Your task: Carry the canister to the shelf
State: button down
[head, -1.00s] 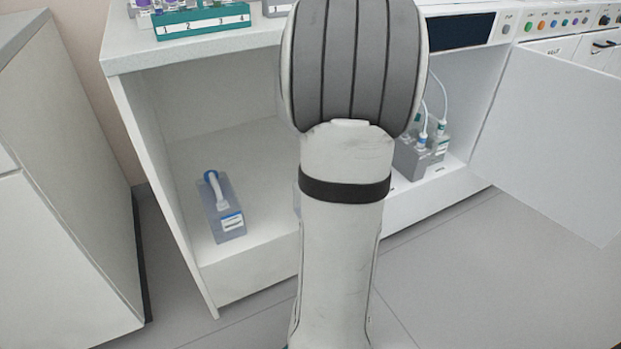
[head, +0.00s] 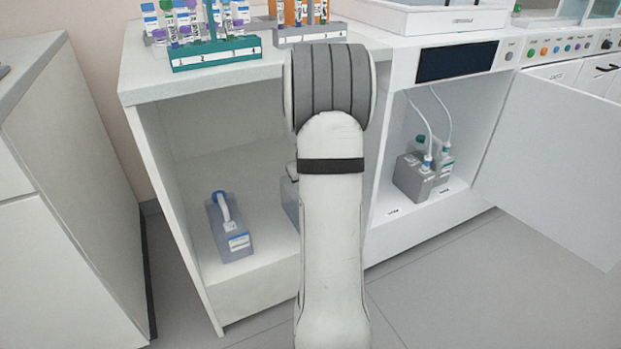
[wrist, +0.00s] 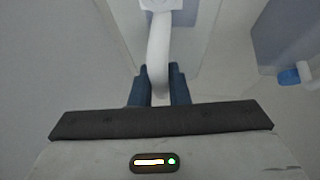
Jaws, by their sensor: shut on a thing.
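My gripper (wrist: 160,88) is shut on the white handle of a canister (wrist: 185,62), with one blue finger on each side of the handle. Only part of this canister's pale body shows in the wrist view. In the head view my arm hides the gripper, and a sliver of a grey canister (head: 289,203) shows just left of the arm, inside the left cabinet bay. Another grey canister (head: 232,232) with a blue cap and white label stands on the bay's shelf floor (head: 255,275). It also shows at the right of the wrist view (wrist: 285,38).
The right bay holds two canisters (head: 414,178) with tubes, and bare floor shows in front of them. An open door (head: 550,165) stands at the right. Tube racks (head: 215,52) stand on the counter above. A side cabinet (head: 70,190) is at the left.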

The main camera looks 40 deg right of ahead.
jog(key=w+p, duration=0.2)
jog(key=w+d+p, duration=0.1)
jog(key=w+p, duration=0.1)
jog(key=shift+w+r, duration=0.1)
jog(key=shift+r, duration=0.2)
jog(key=f+b, duration=0.2)
jog(key=shift+w+d+f, duration=0.1)
jog(key=shift+w+f, duration=0.3)
jog(key=shift+b+x, duration=0.6)
jog(key=shift+x, duration=0.3)
jog(key=shift+s+f+b, duration=0.15)
jog(key=shift+f+b, duration=0.55)
jog(key=shift+b, duration=0.55)
jog(key=c, duration=1.3)
grip_release()
